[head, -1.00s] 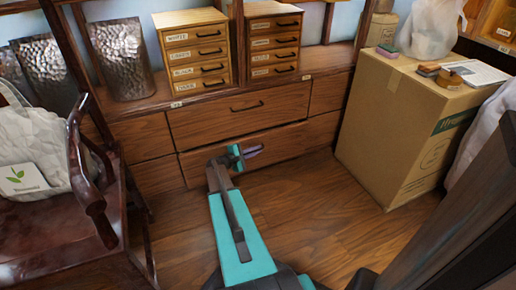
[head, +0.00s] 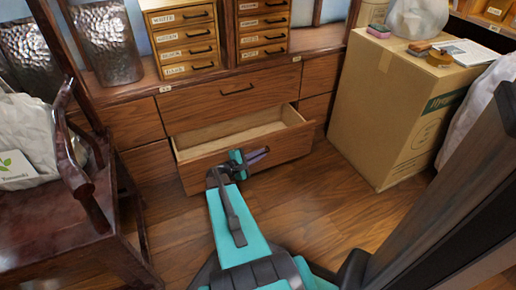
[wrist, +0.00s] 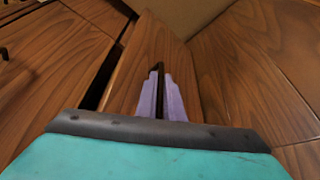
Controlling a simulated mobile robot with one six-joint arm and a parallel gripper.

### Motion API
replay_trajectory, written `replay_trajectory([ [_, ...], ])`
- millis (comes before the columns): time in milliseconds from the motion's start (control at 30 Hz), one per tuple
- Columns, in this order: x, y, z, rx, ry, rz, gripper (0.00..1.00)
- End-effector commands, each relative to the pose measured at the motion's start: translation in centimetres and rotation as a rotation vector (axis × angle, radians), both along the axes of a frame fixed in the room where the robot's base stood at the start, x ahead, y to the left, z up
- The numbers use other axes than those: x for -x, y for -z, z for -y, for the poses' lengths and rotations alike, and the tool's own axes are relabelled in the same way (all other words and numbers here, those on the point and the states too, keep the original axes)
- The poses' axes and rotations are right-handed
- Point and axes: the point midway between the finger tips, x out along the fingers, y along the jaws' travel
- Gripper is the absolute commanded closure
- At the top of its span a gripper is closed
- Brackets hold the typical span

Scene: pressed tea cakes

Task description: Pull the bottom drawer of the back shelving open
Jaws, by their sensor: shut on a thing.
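The bottom drawer (head: 285,146) of the back shelving (head: 147,108) stands part way open, and its pale inside shows empty in the head view. My gripper (head: 256,156) is at the drawer's front. In the wrist view my gripper's two purple fingers (wrist: 161,98) are shut on the dark drawer handle (wrist: 160,68), which shows just beyond and between them. Most of the handle is hidden by the fingers. The drawer's wooden front also shows in the wrist view (wrist: 133,62). The wide drawer above it (head: 230,92) is closed.
A large cardboard box (head: 380,110) stands to the right of the open drawer. A dark wooden chair (head: 65,215) with a pale bag (head: 30,140) stands at the left. The wooden floor (head: 320,205) between them is clear.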

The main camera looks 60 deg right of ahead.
Motion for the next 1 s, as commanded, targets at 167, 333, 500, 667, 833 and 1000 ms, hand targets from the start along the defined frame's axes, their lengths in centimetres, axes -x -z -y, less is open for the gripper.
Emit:
replay_trajectory([
  [167,1.3,-0.3,-1.5,0.002,-0.010,0.001,1.00],
  [333,2.1,-0.3,-2.0,0.003,-0.010,0.000,1.00],
  [500,2.3,-0.3,-2.1,0.003,-0.010,0.000,1.00],
  [667,2.3,-0.3,-2.0,0.003,-0.010,0.000,1.00],
  [833,2.3,-0.3,-2.0,0.004,-0.009,0.000,0.86],
  [1000,2.5,-0.2,-1.9,0.003,-0.005,-0.001,0.84],
])
